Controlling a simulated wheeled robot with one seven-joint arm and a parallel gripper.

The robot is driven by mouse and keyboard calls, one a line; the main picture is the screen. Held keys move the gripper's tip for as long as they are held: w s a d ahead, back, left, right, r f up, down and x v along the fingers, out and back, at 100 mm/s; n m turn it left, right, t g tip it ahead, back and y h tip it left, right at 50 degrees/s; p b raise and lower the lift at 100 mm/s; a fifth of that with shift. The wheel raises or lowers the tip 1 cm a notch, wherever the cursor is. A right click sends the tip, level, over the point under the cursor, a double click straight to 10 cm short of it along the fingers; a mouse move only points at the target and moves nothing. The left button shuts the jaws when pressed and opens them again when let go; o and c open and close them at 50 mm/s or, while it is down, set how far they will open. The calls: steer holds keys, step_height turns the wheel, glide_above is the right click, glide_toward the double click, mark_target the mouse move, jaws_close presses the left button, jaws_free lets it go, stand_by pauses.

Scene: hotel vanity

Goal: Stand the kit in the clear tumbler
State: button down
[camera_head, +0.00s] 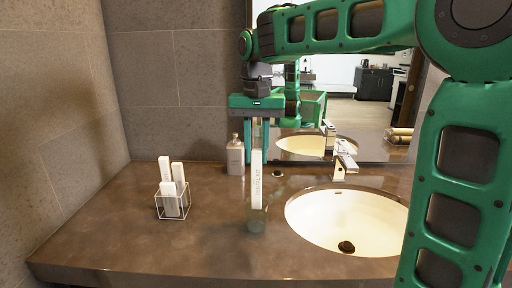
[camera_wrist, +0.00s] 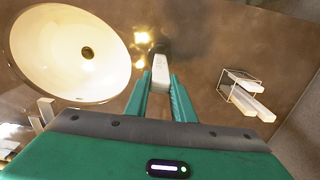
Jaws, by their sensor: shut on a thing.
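The kit is a slim white upright box with lettering on its side (camera_head: 256,182). My gripper (camera_head: 257,158) points down and is shut on the kit's upper end.
A bottle (camera_head: 235,157) stands behind, near the wall. The sink basin (camera_head: 315,222) and faucet (camera_head: 342,165) are to the right. The counter's front left (camera_head: 110,245) is clear.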

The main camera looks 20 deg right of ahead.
mark_target(257, 170)
steer(key=shift+f, duration=2.7)
steer(key=c, duration=1.4)
jaws_free()
steer(key=shift+c, duration=0.2)
step_height(257, 170, up, 11)
steer(key=shift+f, duration=0.2)
